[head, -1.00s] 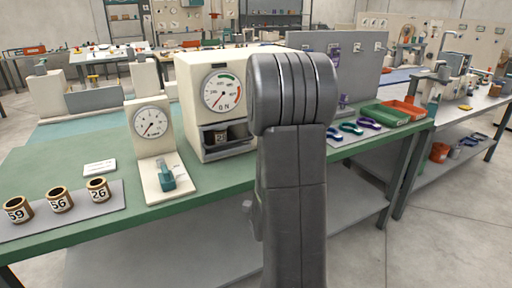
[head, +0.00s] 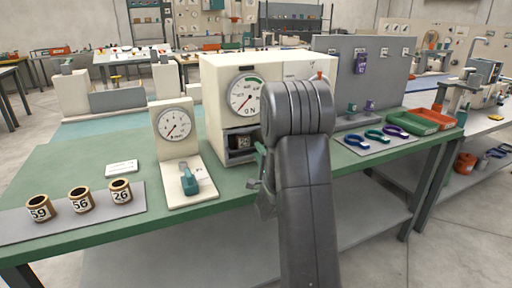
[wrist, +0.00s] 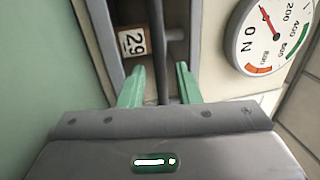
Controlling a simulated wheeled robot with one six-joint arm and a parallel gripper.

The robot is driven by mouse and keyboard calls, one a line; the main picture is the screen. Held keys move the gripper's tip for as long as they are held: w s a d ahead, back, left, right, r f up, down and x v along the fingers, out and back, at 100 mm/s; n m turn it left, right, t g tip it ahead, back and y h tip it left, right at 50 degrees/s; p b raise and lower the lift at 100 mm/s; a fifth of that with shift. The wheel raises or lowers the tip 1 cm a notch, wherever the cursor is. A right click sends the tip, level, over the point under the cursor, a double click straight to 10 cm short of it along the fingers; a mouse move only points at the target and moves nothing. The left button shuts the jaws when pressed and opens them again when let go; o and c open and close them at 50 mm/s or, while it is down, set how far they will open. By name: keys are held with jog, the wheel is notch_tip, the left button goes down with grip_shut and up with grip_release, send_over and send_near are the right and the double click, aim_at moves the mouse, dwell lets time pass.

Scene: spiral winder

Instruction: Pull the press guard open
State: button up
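The press (head: 213,75) is a cream box with a round dial, standing on the green bench. Its low front opening (head: 241,143) holds a spool with a numbered label; the spool (wrist: 133,42) also shows in the wrist view. A dark bar (wrist: 158,45), apparently the press guard's handle, runs across in front of the opening. My gripper (wrist: 160,82) has its two green fingers apart, one on each side of the bar; I cannot tell whether either touches it. In the head view my gripper (head: 258,165) is partly hidden by my arm, just in front of the opening.
A smaller gauge stand (head: 175,150) with a teal clamp is left of the press. Three numbered spools lie on a grey mat (head: 15,226) at the front left.

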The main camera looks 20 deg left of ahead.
jog(key=shift+x, duration=1.5)
jog(key=shift+c, duration=0.2)
grip_shut()
jog(key=shift+d, duration=0.15)
jog(key=shift+s+d+f, duration=0.15)
jog(key=shift+s, duration=0.05)
jog(key=r+b+v, duration=0.2)
jog(key=b+v, duration=0.5)
jog(key=v, duration=0.7)
jog(key=shift+s+d+r, duration=0.4)
jog(key=shift+r, duration=0.05)
